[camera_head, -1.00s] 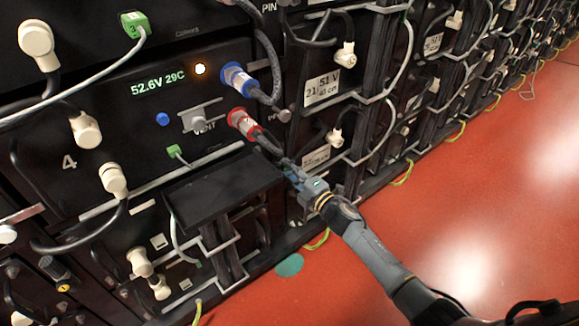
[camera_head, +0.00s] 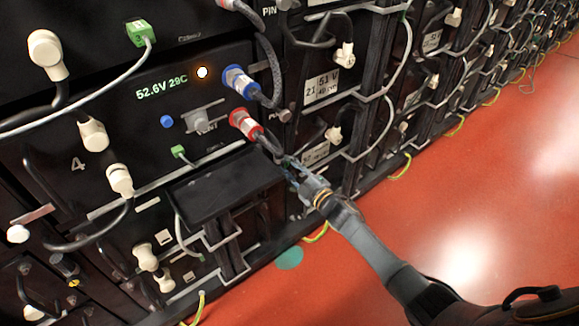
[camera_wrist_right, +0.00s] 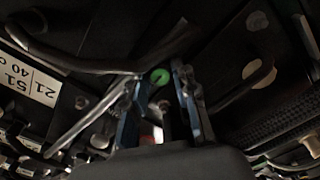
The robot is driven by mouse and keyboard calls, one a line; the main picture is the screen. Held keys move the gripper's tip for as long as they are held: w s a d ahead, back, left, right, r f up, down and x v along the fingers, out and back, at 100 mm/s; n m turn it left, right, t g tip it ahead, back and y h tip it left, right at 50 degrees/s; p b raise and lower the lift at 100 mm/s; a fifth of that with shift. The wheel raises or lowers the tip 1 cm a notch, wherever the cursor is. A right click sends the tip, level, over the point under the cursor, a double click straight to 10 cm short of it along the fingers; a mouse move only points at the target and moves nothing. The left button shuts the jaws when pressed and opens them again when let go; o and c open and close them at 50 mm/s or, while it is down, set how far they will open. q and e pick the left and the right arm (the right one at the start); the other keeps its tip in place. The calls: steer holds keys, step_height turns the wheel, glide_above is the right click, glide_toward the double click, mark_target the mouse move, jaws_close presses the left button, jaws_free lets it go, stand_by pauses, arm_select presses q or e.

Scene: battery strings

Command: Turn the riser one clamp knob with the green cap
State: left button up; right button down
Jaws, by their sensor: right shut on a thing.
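The clamp knob's round green cap (camera_wrist_right: 160,76) shows in the right wrist view, between the tips of my right gripper (camera_wrist_right: 159,88). The gripper is shut on the knob. Below the cap, the knob's body is dark and mostly hidden by the fingers. In the head view my right gripper (camera_head: 287,168) reaches in from the lower right, at the rack front just right of the black shelf. The knob is too small and covered there to make out clearly. My left gripper is in neither current view.
A red-collared plug (camera_head: 245,124) with a dark cable hangs close above my right gripper. A blue-collared plug (camera_head: 240,82) is higher. The black shelf (camera_head: 225,188) juts out left of the gripper. The red floor (camera_head: 440,200) at right is clear.

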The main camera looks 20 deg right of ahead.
steer(key=shift+d, duration=0.1)
steer(key=c, duration=1.1)
jaws_free()
steer(key=shift+o, duration=0.2)
steer(key=shift+s, duration=0.1)
steer(key=v, duration=1.1)
steer(key=shift+s+d, duration=0.15)
steer(key=shift+s, duration=0.25)
